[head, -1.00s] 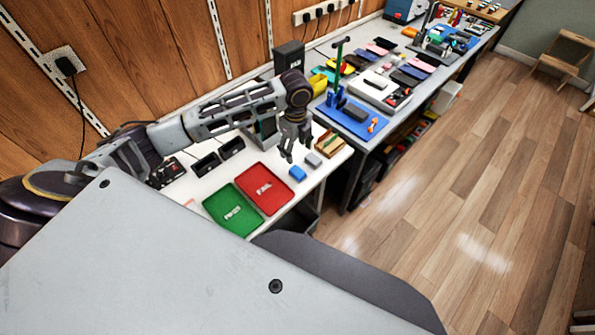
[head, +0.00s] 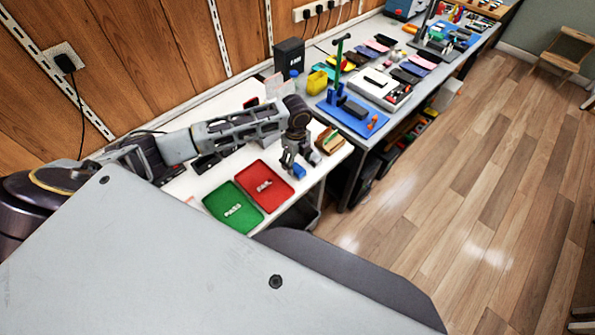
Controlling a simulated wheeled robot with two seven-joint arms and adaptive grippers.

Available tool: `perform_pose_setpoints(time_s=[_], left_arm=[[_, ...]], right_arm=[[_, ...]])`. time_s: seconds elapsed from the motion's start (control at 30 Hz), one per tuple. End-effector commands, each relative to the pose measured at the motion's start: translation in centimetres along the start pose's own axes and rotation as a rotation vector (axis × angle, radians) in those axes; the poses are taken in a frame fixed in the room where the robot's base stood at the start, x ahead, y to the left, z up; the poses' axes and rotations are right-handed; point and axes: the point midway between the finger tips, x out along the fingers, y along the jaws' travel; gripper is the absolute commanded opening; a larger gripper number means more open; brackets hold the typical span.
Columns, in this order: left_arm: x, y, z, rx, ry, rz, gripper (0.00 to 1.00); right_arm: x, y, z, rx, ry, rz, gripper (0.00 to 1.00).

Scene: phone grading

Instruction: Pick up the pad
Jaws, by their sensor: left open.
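The pad is probably one of two small blocks on the white bench (head: 210,182); I cannot tell which. The blue block (head: 299,171) lies just right of the red tray, partly covered by my left gripper. My left gripper (head: 297,163) points down and is open, its fingers at or just above the blue block. I cannot tell whether they touch it. The grey block, seen earlier beside the blue one, is hidden or hard to make out behind the fingers. My right gripper is not in view.
A red tray (head: 277,200) and a green tray (head: 221,197) lie left of the blue block. A wooden block holder (head: 329,142) stands close on the right. A blue mat (head: 343,117) with tools and several phones lie on the farther bench. The bench's front edge is near.

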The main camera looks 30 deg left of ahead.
Motion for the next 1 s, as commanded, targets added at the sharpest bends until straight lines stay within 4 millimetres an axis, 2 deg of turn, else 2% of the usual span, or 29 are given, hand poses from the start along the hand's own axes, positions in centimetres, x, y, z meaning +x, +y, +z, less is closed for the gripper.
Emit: perform_pose_setpoints(time_s=[0.53, 1.0], left_arm=[[0.8, -0.1, 0.0, 0.000, -0.001, 0.000, 0.65], [5.2, -0.5, -0.1, 0.000, 0.000, 0.000, 0.65]], right_arm=[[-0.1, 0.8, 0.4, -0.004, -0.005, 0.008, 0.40], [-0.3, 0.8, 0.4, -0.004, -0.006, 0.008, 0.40]])
